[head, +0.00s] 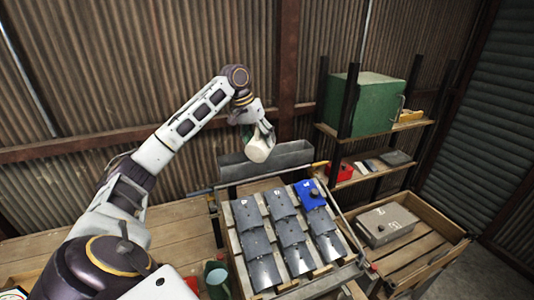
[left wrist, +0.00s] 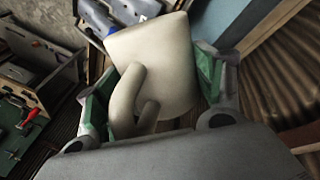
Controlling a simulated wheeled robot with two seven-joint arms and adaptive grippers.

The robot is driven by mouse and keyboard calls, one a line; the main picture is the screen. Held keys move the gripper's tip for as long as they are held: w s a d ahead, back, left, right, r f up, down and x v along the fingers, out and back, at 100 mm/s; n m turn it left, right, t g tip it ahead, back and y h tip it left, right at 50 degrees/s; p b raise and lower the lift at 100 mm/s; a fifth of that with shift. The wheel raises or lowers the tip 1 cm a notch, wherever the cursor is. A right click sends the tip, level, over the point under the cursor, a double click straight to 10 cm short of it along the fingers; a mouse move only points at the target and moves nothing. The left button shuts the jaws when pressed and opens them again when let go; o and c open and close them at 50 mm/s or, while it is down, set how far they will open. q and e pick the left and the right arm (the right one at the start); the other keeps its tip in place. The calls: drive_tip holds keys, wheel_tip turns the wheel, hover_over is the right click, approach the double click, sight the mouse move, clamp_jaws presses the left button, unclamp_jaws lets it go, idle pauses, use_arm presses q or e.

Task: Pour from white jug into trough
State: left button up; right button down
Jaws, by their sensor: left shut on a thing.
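The white jug (head: 260,149) is cream-coloured and held by my left gripper (head: 247,128) above the grey metal trough (head: 297,153). In the head view the jug looks tilted, with its lower part over the trough's front side. In the left wrist view the jug (left wrist: 165,62) and its handle (left wrist: 125,100) sit between the green-padded fingers of my left gripper (left wrist: 155,95). The fingers are shut on the jug's body. The jug's opening and contents are hidden. My right gripper does not show.
Before the trough lies a sloped rack with several grey plates (head: 291,231) and one blue plate (head: 311,194). A wooden crate (head: 434,232) holding a grey box (head: 385,223) is at right. A green box (head: 371,104) stands on a shelf.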

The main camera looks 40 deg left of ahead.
use_arm(q)
drive_tip(key=shift+w+a+f+g+h, duration=0.15)
drive_tip(key=shift+w+g, duration=0.15)
drive_tip(key=shift+g, duration=0.25)
drive_tip(key=shift+w+a+f+g+h, duration=0.15)
drive_tip(key=shift+w+g, duration=0.15)
drive_tip(key=shift+g, duration=0.25)
idle(0.7)
drive_tip(key=shift+d, duration=0.1)
